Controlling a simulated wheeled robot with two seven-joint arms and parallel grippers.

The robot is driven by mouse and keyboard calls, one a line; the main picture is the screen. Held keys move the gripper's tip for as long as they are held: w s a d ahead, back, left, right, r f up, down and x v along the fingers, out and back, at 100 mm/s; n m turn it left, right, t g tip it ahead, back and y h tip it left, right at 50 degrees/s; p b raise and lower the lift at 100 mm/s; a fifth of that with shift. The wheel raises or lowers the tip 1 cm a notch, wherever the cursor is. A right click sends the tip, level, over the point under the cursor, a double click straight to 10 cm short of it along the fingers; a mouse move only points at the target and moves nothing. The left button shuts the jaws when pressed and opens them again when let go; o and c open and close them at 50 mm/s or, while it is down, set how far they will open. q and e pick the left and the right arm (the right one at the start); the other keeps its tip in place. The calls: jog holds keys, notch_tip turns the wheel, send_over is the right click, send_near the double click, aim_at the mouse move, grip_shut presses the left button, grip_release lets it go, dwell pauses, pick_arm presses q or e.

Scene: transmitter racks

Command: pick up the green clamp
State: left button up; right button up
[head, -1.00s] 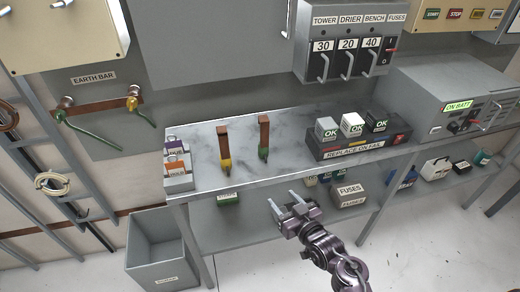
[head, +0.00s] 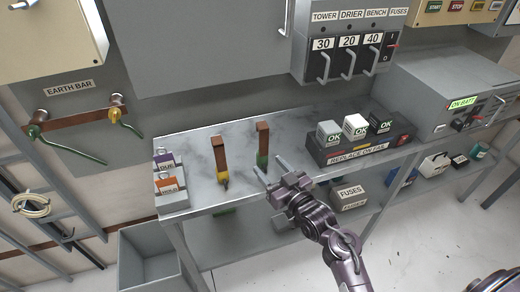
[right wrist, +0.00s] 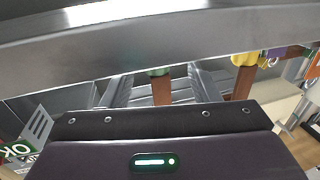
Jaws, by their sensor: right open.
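The green clamp (head: 263,150) stands on the grey bench, a brown upright bar with a green lower part. It also shows in the right wrist view (right wrist: 161,91), seen between the two fingers. My right gripper (head: 271,166) is open and empty. Its fingertips are close to the clamp's lower part on the front side; I cannot tell whether they touch it. A similar clamp with a yellow lower part (head: 220,160) stands to the left.
A black tray (head: 318,152) with several OK blocks stands right of the clamp. Purple and orange tagged blocks (head: 170,185) sit at the bench's left end. A lower shelf holds a FUSES box (head: 349,197). A grey bin (head: 150,258) stands at lower left.

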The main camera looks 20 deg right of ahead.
aim_at(265, 158)
jog(key=x, duration=0.4)
jog(key=shift+w+d+r+p, duration=0.15)
jog(key=shift+w+r+p, duration=0.1)
jog(key=shift+r+p, duration=0.1)
jog(key=shift+w, duration=0.45)
jog(key=c, duration=1.2)
pick_arm(q)
jog(key=shift+s+r, duration=0.35)
jog(key=shift+s, duration=0.45)
